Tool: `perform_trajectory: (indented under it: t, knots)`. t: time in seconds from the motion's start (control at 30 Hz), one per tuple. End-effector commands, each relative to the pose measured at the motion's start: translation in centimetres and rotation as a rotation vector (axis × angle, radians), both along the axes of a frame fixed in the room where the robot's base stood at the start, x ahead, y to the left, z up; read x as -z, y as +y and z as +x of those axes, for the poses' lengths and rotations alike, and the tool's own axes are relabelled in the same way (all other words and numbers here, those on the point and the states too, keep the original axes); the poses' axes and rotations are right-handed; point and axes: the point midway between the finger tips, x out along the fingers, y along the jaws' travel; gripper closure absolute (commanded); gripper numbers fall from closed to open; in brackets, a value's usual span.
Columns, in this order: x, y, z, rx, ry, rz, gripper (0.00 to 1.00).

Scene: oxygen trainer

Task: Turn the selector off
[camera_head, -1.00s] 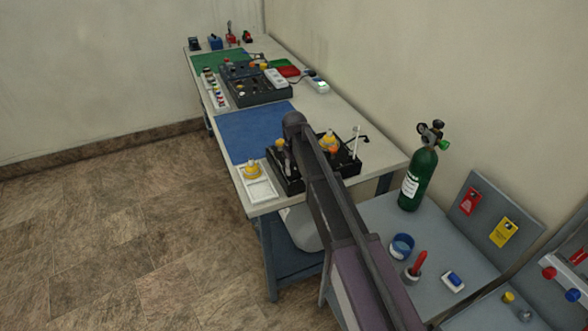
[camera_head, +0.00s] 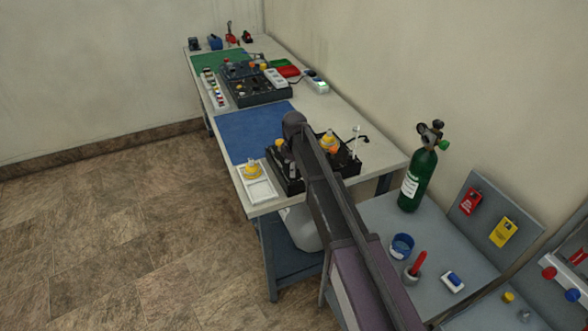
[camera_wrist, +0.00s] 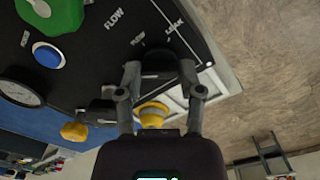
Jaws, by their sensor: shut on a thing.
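The black trainer panel (camera_wrist: 85,55) fills the upper left of the wrist view, with a "FLOW" label, a "LEAK" label and a third partly hidden label. My gripper (camera_wrist: 157,72) reaches up to the panel's edge area. Its two fingers are closed on a dark selector knob (camera_wrist: 157,62), just below the labels. The fingers cover much of the knob, so its setting cannot be read. In the head view the trainer (camera_head: 350,168) sits on the near end of the long bench. My arm hides much of it, and the gripper is not clear there.
On the panel are a green knob (camera_wrist: 52,14), a blue button (camera_wrist: 48,55), a gauge (camera_wrist: 20,88) and a yellow knob (camera_wrist: 74,131). A white tray (camera_head: 262,190) with a yellow-topped part lies beside the trainer. A green cylinder (camera_head: 418,180) stands at right.

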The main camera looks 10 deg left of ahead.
Motion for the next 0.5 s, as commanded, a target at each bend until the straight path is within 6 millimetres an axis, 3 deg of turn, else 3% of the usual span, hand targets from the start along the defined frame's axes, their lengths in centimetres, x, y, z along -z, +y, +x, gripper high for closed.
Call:
perform_trajectory:
  t: [0.5]
  knots:
    - [0.06, 0.04, -0.38, -0.150, 0.008, 0.002, 0.99]
